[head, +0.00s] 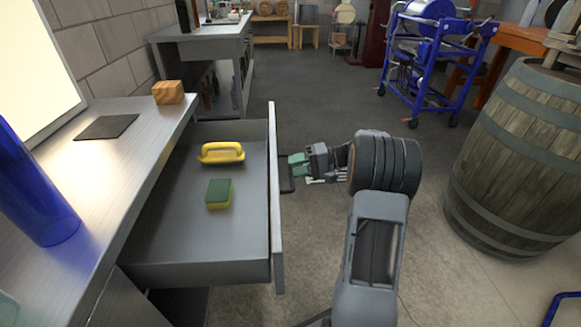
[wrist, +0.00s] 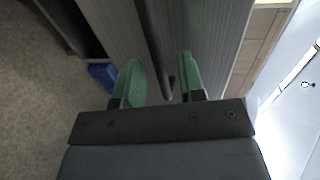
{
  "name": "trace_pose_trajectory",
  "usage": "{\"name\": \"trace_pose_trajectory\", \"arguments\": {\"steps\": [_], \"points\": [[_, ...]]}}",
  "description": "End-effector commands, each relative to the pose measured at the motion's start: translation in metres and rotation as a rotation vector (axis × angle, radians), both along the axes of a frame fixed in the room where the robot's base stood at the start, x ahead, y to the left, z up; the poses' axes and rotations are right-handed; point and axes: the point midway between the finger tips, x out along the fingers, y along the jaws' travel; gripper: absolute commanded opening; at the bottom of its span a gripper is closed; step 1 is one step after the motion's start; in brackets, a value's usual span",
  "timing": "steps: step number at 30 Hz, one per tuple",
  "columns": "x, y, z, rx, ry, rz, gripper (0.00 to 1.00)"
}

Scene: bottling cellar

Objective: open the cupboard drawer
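The cupboard drawer (head: 275,200) is grey and stands pulled well out from under the metal counter in the head view. Its dark bar handle (head: 287,180) is on the outer face of the front. My gripper (head: 298,168) is at the handle, with its green fingers pointing at the drawer front. In the wrist view the handle (wrist: 155,40) runs down between the green fingertips of my gripper (wrist: 160,78). The fingers are apart, with gaps visible beside the bar, so the gripper is open. Whether either finger touches the bar cannot be told.
In the drawer lie a yellow handled tool (head: 221,152) and a green-and-yellow sponge (head: 219,194). The counter (head: 130,165) bears a wooden block (head: 168,92), a dark mat (head: 107,127) and a blue cylinder (head: 35,195). A barrel (head: 525,150) and blue trolley (head: 430,65) stand right. Floor between is clear.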

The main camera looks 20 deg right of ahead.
Motion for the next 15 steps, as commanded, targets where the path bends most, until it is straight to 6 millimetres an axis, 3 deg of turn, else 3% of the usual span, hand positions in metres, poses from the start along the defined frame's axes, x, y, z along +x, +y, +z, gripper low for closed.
{"name": "trace_pose_trajectory", "arguments": {"steps": [6,15], "points": [[-0.016,-0.044,0.012,0.001,0.002,-0.005,0.37],[-0.034,-0.09,0.021,0.001,0.003,-0.001,0.37]]}}
